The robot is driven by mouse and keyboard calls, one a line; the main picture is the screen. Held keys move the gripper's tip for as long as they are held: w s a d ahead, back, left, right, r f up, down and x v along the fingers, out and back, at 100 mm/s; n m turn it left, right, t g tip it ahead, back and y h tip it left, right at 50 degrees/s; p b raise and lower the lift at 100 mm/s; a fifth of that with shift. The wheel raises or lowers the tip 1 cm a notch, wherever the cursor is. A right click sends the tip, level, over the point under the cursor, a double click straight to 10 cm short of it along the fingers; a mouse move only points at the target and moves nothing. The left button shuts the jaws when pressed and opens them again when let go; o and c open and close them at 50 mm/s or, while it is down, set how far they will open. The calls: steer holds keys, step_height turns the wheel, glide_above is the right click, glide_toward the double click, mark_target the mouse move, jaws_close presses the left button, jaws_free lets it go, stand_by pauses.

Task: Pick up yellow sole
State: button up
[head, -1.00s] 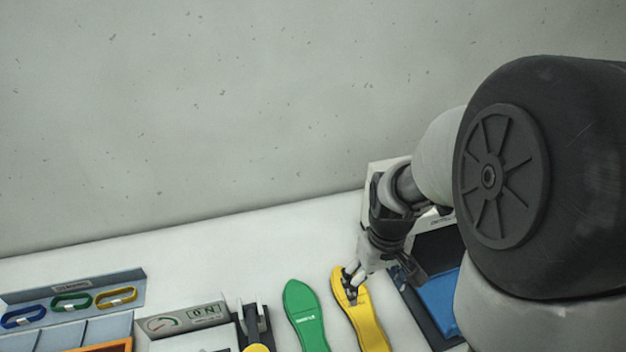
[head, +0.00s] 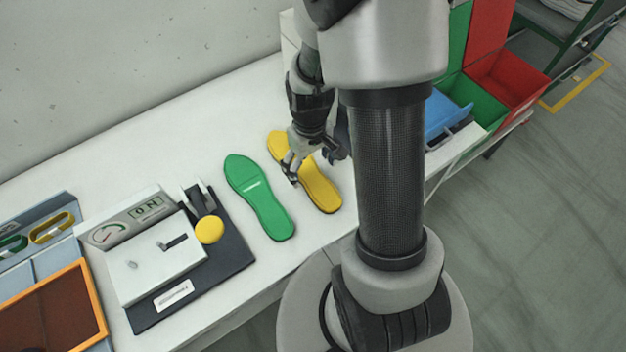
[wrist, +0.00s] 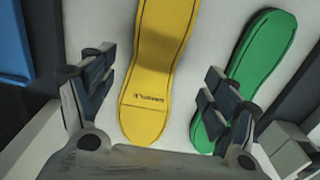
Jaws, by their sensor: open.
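The yellow sole (head: 318,188) lies flat on the white table, just right of the green sole. In the wrist view the yellow sole (wrist: 158,75) runs up the middle, between my open fingers. My gripper (head: 292,172) is over the middle of the yellow sole in the head view and hides part of it. In the wrist view my gripper (wrist: 152,100) has its two fingers spread wide, one on each side of the sole, with nothing held. I cannot tell its exact height above the sole.
The green sole (head: 258,196) lies close to the left; in the wrist view the right finger overlaps the green sole (wrist: 262,50). A press-like device (head: 160,255) with a yellow button (head: 209,230) stands further left. Green and red bins (head: 508,75) and a blue tray (head: 442,115) are right.

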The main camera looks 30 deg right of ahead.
mark_target(313, 178)
steer(key=f, duration=0.1)
steer(key=f+b, duration=0.1)
steer(key=f, duration=0.1)
steer(key=f+b, duration=0.1)
steer(key=f, duration=0.1)
steer(key=shift+s+d, duration=0.1)
steer(key=shift+d, duration=0.2)
steer(key=shift+r, duration=0.1)
steer(key=c, duration=1.3)
steer(key=shift+r, duration=0.1)
